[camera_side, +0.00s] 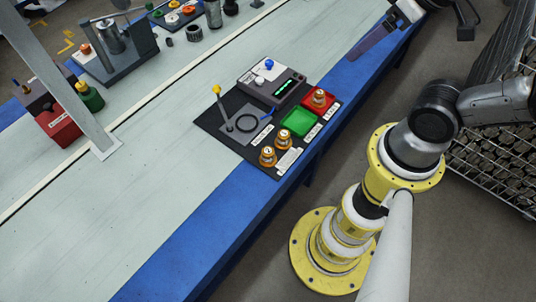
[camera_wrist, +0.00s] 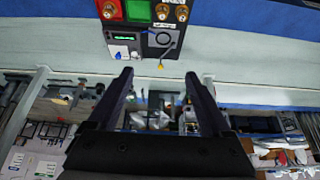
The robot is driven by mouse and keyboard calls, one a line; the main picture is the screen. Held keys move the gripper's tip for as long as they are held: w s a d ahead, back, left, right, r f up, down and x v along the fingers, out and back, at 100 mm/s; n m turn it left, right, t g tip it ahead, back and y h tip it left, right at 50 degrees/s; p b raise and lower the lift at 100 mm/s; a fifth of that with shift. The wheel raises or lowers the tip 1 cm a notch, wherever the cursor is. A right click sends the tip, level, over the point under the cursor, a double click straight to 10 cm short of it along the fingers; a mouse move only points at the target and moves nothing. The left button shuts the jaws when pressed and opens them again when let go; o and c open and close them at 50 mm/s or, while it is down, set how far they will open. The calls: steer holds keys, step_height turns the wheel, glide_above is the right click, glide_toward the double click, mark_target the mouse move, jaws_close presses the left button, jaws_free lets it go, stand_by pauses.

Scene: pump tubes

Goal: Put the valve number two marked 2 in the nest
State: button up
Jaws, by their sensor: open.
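Two brass-and-orange valves stand at the front of a black board in the side view, a nearer one (camera_side: 267,156) and another (camera_side: 282,140). They also show at the top of the wrist view, one (camera_wrist: 162,12) beside the other (camera_wrist: 182,13). A third valve (camera_side: 319,97) stands on a red pad, seen at the wrist view's top edge (camera_wrist: 108,10). Their numbers are too small to tell apart. An empty green square (camera_side: 299,121) lies between; I cannot tell whether it is the nest. My gripper (camera_wrist: 158,78) is open and empty, apart from the valves.
The board also holds a grey device (camera_side: 272,83) with a green display, a black ring (camera_side: 246,123) and a yellow-tipped lever (camera_side: 217,91). The pale table (camera_side: 130,190) is clear in front.

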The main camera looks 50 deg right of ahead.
steer(key=m, duration=0.2)
steer(key=m+g, duration=0.6)
steer(key=m, duration=1.3)
glide_above(268, 150)
steer(key=f, duration=3.5)
steer(key=shift+s+a, duration=0.15)
steer(key=shift+s, duration=0.1)
steer(key=shift+w+f, duration=0.15)
steer(key=shift+f, duration=1.4)
steer(key=shift+w+f, duration=0.1)
steer(key=shift+f, duration=1.4)
jaws_close()
